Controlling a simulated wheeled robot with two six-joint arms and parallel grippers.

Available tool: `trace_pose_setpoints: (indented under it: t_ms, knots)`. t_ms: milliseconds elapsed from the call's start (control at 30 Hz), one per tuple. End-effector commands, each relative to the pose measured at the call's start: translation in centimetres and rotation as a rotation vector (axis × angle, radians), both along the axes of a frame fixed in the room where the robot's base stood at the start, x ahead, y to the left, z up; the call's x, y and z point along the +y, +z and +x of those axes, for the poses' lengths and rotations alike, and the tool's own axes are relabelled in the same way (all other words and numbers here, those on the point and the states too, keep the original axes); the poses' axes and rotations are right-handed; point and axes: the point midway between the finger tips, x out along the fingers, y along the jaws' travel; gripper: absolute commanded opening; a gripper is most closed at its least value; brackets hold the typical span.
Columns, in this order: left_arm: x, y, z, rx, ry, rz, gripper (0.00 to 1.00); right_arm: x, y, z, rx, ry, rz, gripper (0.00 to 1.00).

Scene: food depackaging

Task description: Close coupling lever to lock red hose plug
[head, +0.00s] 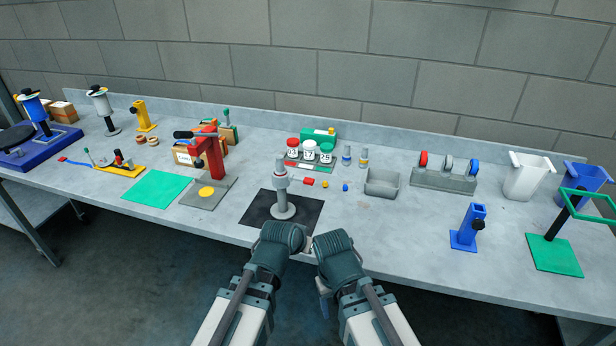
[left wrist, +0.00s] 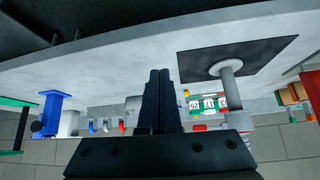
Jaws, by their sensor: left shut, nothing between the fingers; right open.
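The coupling stand is a grey post (head: 283,196) with a pale, pink-ringed head (head: 281,172), upright on a black mat (head: 258,209). It shows upside down in the left wrist view (left wrist: 231,88). A small red piece, likely the hose plug (head: 308,182), shows just right of the head; I cannot tell whether it is seated. The lever is too small to make out. My left gripper (left wrist: 160,78) is shut and empty, in front of the mat. My right gripper (head: 309,243) is open at the table's front edge, its fingers mostly hidden by the wrists. Neither touches the stand.
A rack of white jars (head: 309,154) stands behind the post. A grey bin (head: 382,183) and a blue stand (head: 468,230) are to the right. A red press (head: 209,158) and a green mat (head: 157,190) are to the left.

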Motion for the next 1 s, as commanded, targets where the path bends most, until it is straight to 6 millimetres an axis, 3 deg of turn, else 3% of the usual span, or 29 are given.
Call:
trace_pose_setpoints:
  t_ms: [100, 200, 400, 600, 1000]
  knots:
    - [0.0, 4.0, 3.9, -0.199, 0.012, -0.067, 0.0, 0.0, 0.8, 0.0, 0.0, 0.0, 0.0, 0.63]
    - [0.4, 7.1, 6.3, -0.347, 0.033, -0.108, 0.0, 0.0, 1.2, 0.0, 0.0, 0.0, 0.0, 0.63]
    - [1.7, 11.8, 9.0, -0.554, 0.078, -0.152, 0.0, 0.0, 1.6, 0.0, 0.0, 0.001, 0.0, 0.63]
    - [2.4, 13.7, 9.9, -0.637, 0.1, -0.165, 0.0, 0.0, 1.8, 0.0, 0.0, 0.001, 0.0, 0.63]
    - [2.4, 13.7, 10.0, -0.643, 0.101, -0.166, 0.0, 0.0, 1.7, 0.0, 0.0, 0.001, 0.0, 0.63]
